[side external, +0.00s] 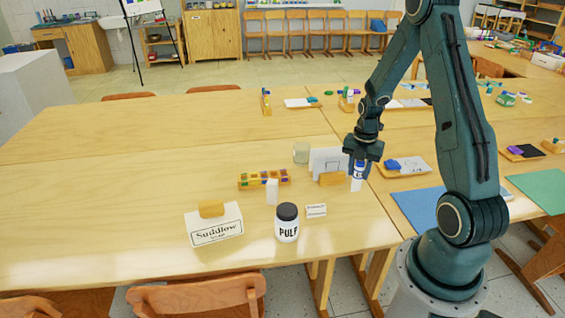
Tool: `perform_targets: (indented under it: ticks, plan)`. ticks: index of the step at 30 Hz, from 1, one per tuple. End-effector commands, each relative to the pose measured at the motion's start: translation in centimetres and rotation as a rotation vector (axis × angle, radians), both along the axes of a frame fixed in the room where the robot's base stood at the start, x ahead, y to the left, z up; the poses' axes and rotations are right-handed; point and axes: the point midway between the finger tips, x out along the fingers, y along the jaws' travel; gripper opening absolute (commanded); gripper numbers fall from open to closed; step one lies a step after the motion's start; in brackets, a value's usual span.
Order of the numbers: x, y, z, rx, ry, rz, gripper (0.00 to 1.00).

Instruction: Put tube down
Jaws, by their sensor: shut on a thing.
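My gripper (360,160) points down near the right edge of the near wooden table. It is shut on a small blue-and-white tube (357,178), which hangs upright between the fingers. The tube's lower white end is close to the tabletop; I cannot tell whether it touches. A wooden block holding a white card (329,160) stands just left of the tube.
Left of my gripper are a glass (301,153), a paint box (263,179), a white bottle (272,192), a PULP jar (287,223), a small white box (316,210) and a Suddlow box (214,226). A tray (404,167) lies to the right. The table's left is clear.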

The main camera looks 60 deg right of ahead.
Motion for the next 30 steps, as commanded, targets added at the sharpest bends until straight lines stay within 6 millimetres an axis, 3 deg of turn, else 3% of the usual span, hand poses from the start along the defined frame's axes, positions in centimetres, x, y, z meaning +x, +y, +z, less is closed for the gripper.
perform_targets:
  ticks: [15, 30]
  plan:
    - [0.0, 0.0, -3.6, 0.001, 0.0, 0.0, 0.08]
    - [0.0, 0.0, -4.1, 0.0, 0.0, 0.0, 0.08]
